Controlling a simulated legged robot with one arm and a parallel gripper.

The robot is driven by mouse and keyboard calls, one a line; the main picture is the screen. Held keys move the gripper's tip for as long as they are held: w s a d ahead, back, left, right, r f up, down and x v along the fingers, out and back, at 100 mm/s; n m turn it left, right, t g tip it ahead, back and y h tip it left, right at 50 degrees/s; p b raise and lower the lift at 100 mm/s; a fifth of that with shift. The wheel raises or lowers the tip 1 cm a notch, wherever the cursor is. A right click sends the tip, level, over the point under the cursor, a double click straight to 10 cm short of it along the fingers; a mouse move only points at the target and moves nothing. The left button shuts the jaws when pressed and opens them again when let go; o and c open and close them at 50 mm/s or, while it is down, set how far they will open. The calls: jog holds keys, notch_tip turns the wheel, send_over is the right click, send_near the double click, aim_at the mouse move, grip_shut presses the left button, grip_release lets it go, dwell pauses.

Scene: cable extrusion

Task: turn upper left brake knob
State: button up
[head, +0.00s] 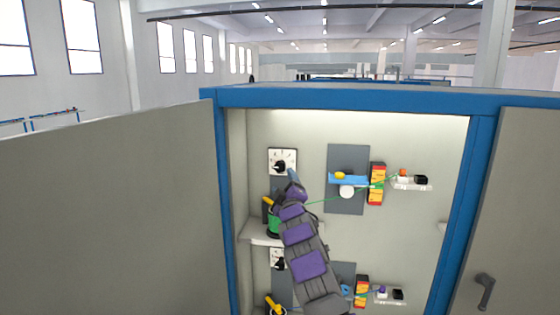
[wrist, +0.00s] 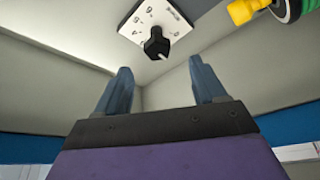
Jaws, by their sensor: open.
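The upper left brake knob (head: 280,167) is a black knob on a white square dial plate, high on the left of the cabinet's back wall. It also shows in the wrist view (wrist: 157,46), beyond the fingertips and near the top middle, with numbers around it. My gripper (head: 292,175) is just below and right of the dial in the head view. In the wrist view its two blue-grey fingers (wrist: 160,80) stand apart with nothing between them. The knob is apart from the fingers. A second, lower left dial (head: 278,259) is partly hidden by my arm.
A green spool with a yellow part (head: 271,220) sits below the upper dial and shows at the wrist view's upper right (wrist: 284,8). A grey panel with a blue bar (head: 348,180) is to the right. The open left door (head: 110,215) and blue frame (head: 222,190) bound the cabinet.

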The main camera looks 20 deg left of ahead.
aim_at(280, 169)
jog(key=x, duration=0.2)
jog(key=shift+w+a+p, duration=0.15)
jog(key=shift+a+p, duration=0.2)
jog(key=shift+w+a+r, duration=0.2)
jog(key=shift+w+r, duration=0.2)
jog(key=shift+w, duration=0.15)
jog(key=shift+p+x, duration=0.55)
jog(key=shift+x, duration=0.35)
jog(key=shift+w+a+r, duration=0.1)
jog(key=shift+w+a, duration=0.15)
jog(key=shift+w, duration=0.2)
jog(key=shift+p+x, duration=1.3)
jog(key=shift+p, duration=0.35)
jog(key=shift+w, duration=0.1)
jog(key=shift+w, duration=0.15)
jog(key=shift+c, duration=0.4)
